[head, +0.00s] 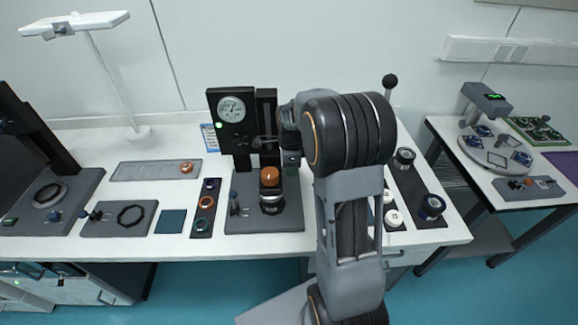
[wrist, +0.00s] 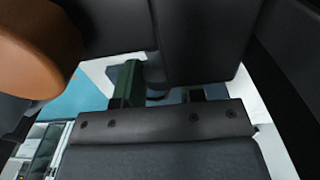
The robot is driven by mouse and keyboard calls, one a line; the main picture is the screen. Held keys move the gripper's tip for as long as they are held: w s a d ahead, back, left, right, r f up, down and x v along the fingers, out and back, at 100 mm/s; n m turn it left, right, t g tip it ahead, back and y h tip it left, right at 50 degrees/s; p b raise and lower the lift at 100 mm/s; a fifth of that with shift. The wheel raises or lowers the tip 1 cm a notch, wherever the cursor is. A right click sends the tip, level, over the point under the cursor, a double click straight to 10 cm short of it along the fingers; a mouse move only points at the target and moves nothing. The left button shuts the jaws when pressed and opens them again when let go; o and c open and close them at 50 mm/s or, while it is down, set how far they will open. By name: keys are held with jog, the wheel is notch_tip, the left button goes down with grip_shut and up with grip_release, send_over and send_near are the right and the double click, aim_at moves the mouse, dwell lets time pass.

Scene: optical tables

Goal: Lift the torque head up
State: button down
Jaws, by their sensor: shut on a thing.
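The torque head (head: 264,142) is a dark part on the black upright of the gauge stand, above an orange-capped piece in the head view. My gripper (head: 283,152) reaches it from the right and is shut on it; the arm hides part of the contact. In the wrist view my gripper (wrist: 162,92) shows green finger faces close against dark blocks. I cannot make out the exact grip there. The orange cap (head: 269,175) sits on a dark and silver round body on the stand's grey base, below the head. It also fills the upper left of the wrist view (wrist: 35,48).
A round dial (head: 231,109) is on the stand's black panel. A strip with several rings (head: 205,207) and a teal mat (head: 171,221) lie to the left. Dark knobs (head: 431,206) and white caps (head: 393,217) stand to the right, behind and beside my arm.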

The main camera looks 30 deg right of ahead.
notch_tip(320, 180, up, 9)
jog(key=p, duration=0.4)
jog(key=shift+w+p, duration=0.1)
jog(key=shift+p, duration=0.3)
jog(key=c, duration=0.8)
grip_release()
jog(key=shift+f, duration=0.15)
jog(key=shift+o, duration=0.2)
notch_tip(320, 180, up, 14)
jog(key=b, duration=0.1)
